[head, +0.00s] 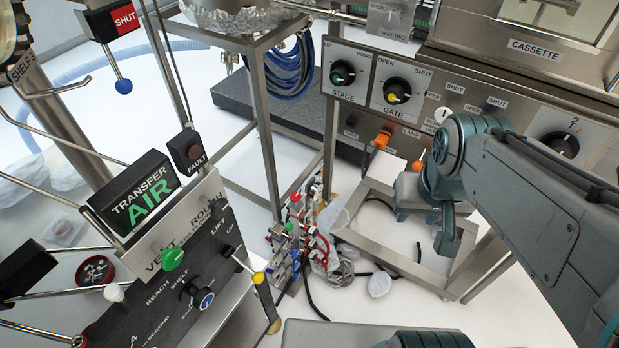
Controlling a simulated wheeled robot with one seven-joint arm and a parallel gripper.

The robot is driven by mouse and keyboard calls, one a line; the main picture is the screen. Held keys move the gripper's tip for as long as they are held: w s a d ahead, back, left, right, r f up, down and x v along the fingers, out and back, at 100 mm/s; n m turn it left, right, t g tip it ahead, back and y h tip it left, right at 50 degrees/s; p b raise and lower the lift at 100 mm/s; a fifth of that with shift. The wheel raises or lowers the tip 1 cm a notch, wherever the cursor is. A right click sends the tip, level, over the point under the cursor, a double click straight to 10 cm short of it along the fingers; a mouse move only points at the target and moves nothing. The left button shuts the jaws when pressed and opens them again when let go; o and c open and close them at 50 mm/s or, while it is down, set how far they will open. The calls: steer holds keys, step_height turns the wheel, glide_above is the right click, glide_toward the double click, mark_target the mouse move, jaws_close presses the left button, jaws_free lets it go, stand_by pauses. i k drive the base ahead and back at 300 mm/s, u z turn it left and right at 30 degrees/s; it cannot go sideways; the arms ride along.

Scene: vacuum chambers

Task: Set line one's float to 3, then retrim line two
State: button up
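No line marked one or two and no float can be made out in the head view.
A panel with STAGE (342,73) and GATE (396,91) knobs is at the upper middle. A console with a TRANSFER AIR sign (137,195) and levers fills the left. An open metal frame (395,255) and loose black hoses lie near the valve cluster. White floor shows between.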

mark_target(295, 266)
steer(key=u, duration=0.3)
steer(key=k, duration=1.2)
steer(key=z, duration=0.45)
steer(key=i, duration=0.45)
